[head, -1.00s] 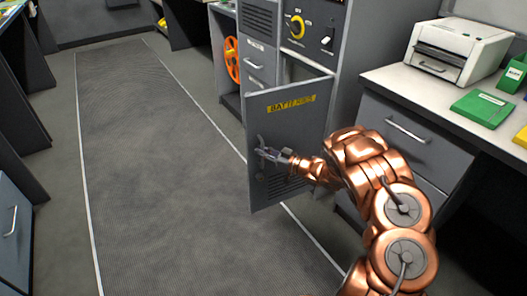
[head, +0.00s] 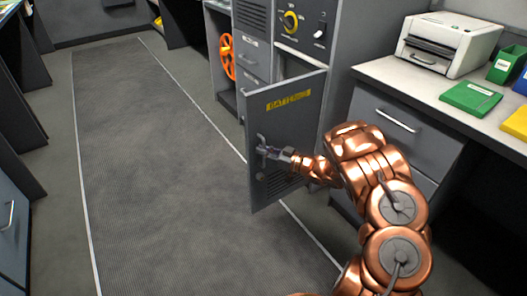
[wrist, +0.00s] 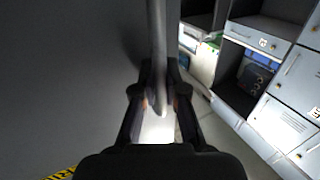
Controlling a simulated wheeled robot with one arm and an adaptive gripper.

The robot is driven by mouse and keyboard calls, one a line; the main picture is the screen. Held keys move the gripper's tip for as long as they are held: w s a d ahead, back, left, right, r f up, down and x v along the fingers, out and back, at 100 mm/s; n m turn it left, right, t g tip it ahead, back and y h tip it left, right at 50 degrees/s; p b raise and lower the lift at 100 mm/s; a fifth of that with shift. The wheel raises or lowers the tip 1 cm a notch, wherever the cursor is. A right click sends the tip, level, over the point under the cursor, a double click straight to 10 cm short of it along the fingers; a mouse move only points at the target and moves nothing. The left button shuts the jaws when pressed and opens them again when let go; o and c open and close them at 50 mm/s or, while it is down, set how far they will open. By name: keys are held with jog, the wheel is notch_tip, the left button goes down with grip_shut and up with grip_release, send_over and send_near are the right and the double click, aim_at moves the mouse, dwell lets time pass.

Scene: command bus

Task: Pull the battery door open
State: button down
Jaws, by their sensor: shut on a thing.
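The battery door (head: 300,125) is a grey panel with a yellow "BATTERIES" label and a vent grille, in the middle of the head view. It stands swung out from its cabinet, over the edge of the floor mat. My gripper (head: 264,151) is at the handle near the door's free left edge. In the wrist view my gripper (wrist: 158,98) has its two fingers closed around the upright handle bar (wrist: 157,45). The door's grey face (wrist: 70,80) fills the left of that view. The compartment behind the door is mostly hidden.
A counter (head: 375,70) with a printer (head: 447,42) and green binder (head: 470,98) stands at the right, with drawers (head: 398,120) below. An orange reel (head: 227,57) sits in a shelf left of the cabinet. The floor mat (head: 160,170) left of the door is clear.

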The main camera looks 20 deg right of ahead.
jog(key=shift+r, duration=0.15)
jog(key=c, duration=1.5)
grip_release()
jog(key=v, duration=1.2)
jog(key=shift+d, duration=0.1)
